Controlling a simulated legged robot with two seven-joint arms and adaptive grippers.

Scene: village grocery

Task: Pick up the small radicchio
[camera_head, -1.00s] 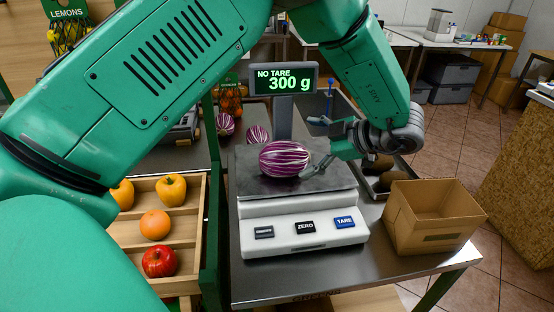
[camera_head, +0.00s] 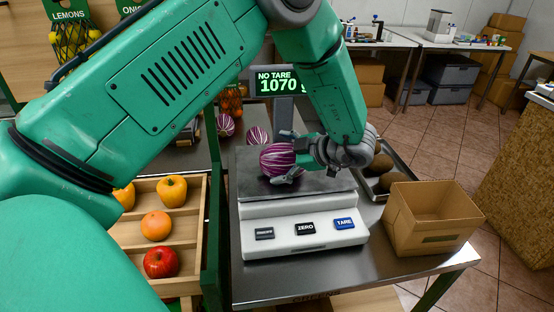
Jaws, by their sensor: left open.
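A purple and white striped radicchio (camera_head: 275,159) lies on the grey plate of the scale (camera_head: 322,184). My left gripper (camera_head: 290,158) reaches in from the right of it, with fingers open on its far and near sides. The near finger overlaps its lower right part. Two more radicchios lie behind the scale to the left, one (camera_head: 225,125) larger-looking and one (camera_head: 257,136) partly hidden. The scale display (camera_head: 281,82) reads "NO TARE" and 1070, its right end covered by my arm. My right gripper is not in view.
An empty cardboard box (camera_head: 433,215) stands right of the scale on the metal table. A wooden crate (camera_head: 190,235) with peppers and fruit is at left. A tray (camera_head: 390,167) with brown produce lies behind the box.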

